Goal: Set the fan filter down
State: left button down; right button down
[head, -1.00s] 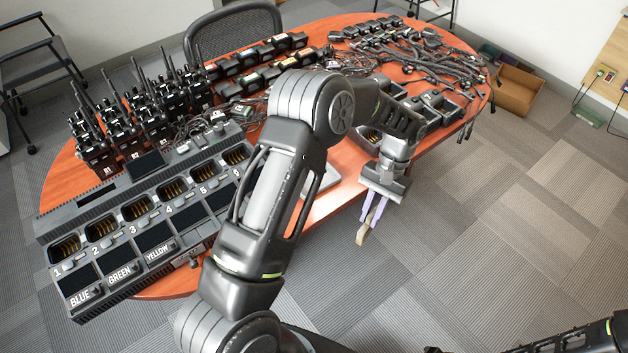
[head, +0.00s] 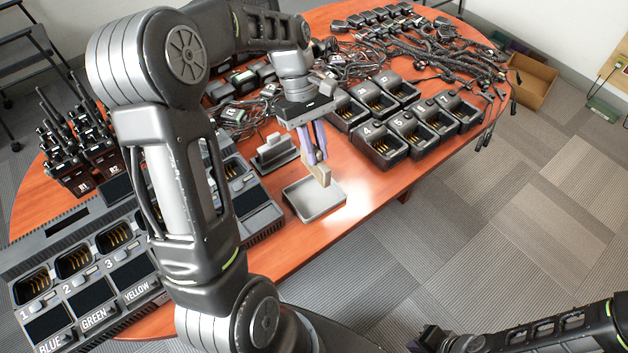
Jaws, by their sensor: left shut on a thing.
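The fan filter (head: 317,167) is a small tan, flat piece held in the purple fingertips of my left gripper (head: 316,158). The gripper is shut on it and points down. The filter hangs over a shallow grey tray (head: 300,210) on the table; I cannot tell whether it touches the tray. My right arm shows at the lower right, and its dark end part (head: 432,340) is low at the bottom edge; its fingers cannot be made out.
The orange table (head: 372,190) has a bare patch right of the tray. Single chargers (head: 383,145) stand behind it, a grey holder (head: 275,150) at its left, and a large multi-slot charger (head: 90,290) further left. Radios (head: 80,150) and cables (head: 440,60) crowd the rest.

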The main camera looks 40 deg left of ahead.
aim_at(315, 168)
pick_arm(q)
jog(key=shift+a+r, duration=0.1)
jog(key=shift+r, duration=0.05)
jog(key=shift+s, duration=0.15)
jog(key=shift+f+p, duration=0.35)
jog(key=shift+f, duration=2.75)
jog(key=shift+f, duration=1.9)
jog(key=c, duration=1.4)
grip_release()
jog(key=shift+o, duration=0.2)
